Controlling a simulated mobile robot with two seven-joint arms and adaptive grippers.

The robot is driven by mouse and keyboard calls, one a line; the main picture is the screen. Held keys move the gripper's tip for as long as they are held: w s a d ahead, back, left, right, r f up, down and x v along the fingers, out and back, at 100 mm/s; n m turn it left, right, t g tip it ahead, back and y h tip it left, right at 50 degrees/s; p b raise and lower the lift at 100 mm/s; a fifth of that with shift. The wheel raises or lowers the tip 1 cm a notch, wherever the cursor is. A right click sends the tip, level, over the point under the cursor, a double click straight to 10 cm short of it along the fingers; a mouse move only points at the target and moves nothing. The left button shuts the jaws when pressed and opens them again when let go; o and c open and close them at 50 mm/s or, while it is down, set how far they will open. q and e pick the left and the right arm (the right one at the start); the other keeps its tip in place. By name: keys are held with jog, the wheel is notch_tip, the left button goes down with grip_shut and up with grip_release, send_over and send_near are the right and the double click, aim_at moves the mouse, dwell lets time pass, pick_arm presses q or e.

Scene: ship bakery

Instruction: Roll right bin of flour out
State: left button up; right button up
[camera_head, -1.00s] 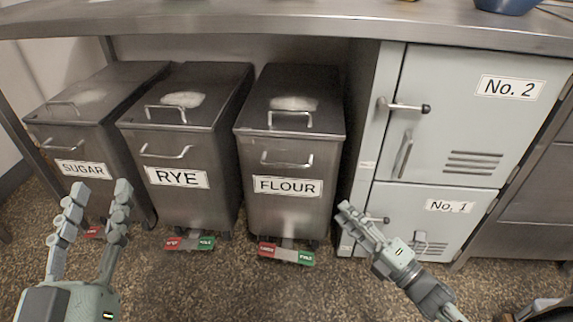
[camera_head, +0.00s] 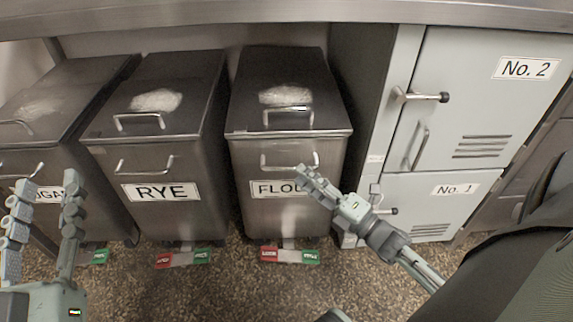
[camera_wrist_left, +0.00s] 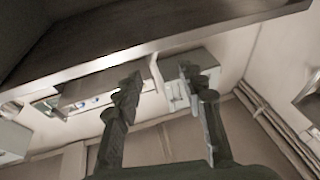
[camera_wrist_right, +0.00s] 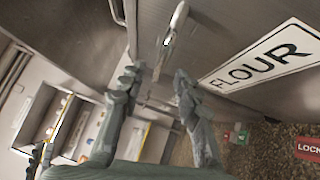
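The steel flour bin (camera_head: 320,140) stands under the counter, right of the rye bin, with a FLOUR label (camera_head: 266,188) partly covered by my right gripper. Its front handle (camera_head: 276,162) is a metal bar above the label. My right gripper (camera_head: 306,172) is open at the bin's front, just below and right of this handle. In the right wrist view the handle (camera_wrist_right: 174,32) lies ahead of the open fingers (camera_wrist_right: 157,80); no grip on it shows. My left gripper (camera_head: 48,188) is open and empty, in front of the sugar bin. A red and green lock pedal (camera_head: 290,255) sits at the flour bin's foot.
The rye bin (camera_head: 200,130) and sugar bin (camera_head: 85,95) stand to the left. Grey lockers (camera_head: 470,130) stand close on the right. The counter edge (camera_head: 300,11) runs above the bins. The speckled floor (camera_head: 230,290) in front is clear.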

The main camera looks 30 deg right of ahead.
aim_at(290, 168)
jog(key=x, duration=0.5)
grip_shut()
dwell(0.4)
